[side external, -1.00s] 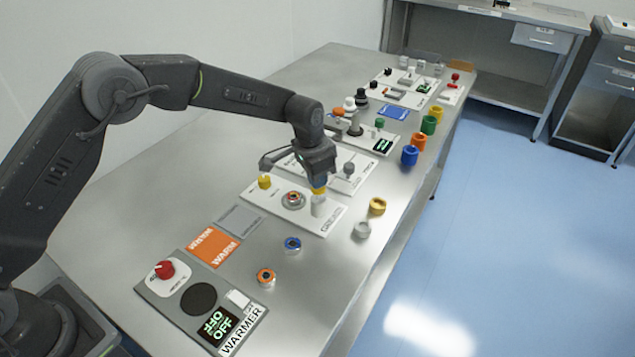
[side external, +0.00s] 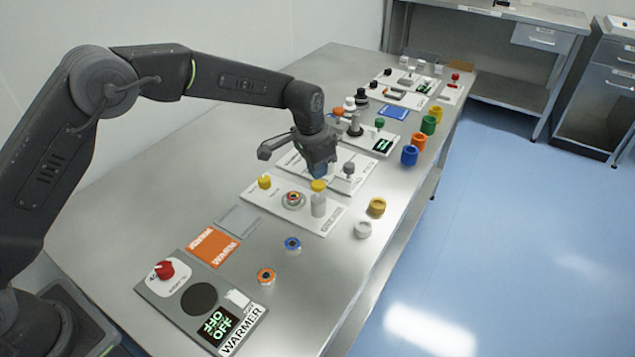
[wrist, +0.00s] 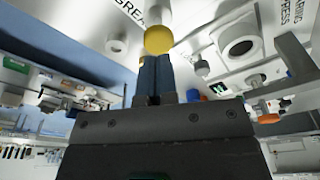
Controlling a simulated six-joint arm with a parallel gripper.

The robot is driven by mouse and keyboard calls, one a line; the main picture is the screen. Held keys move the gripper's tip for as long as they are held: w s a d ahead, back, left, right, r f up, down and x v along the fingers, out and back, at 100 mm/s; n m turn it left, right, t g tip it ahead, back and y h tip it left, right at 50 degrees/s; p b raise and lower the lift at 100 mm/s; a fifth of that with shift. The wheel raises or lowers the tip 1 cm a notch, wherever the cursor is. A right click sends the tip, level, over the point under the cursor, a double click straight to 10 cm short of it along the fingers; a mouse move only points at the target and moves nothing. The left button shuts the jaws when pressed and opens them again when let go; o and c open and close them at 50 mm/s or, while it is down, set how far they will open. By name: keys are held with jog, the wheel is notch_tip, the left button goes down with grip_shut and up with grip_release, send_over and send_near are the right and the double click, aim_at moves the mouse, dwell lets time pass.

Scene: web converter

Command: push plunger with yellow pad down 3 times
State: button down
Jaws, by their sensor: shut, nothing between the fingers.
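The plunger with the yellow pad (side external: 319,186) stands upright on a white plate (side external: 328,220) in the side view, its pale cylinder (side external: 319,205) below the pad. In the wrist view the round yellow pad (wrist: 158,40) shows just beyond my fingertips. My gripper (side external: 321,172) is shut and empty, its blue-tipped fingers pointing down. It is a little above the pad, with a small gap seeming to show between them. The closed fingers also show in the wrist view (wrist: 155,62).
A grey post (side external: 348,169) stands behind my gripper.

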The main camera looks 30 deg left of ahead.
aim_at(318, 183)
jog(key=shift+f, duration=0.35)
jog(key=shift+f, duration=0.35)
jog(key=shift+f, duration=0.35)
jog(key=shift+f, duration=1.1)
jog(key=shift+r, duration=2.15)
jog(key=shift+r, duration=0.1)
jog(key=shift+r, duration=2.9)
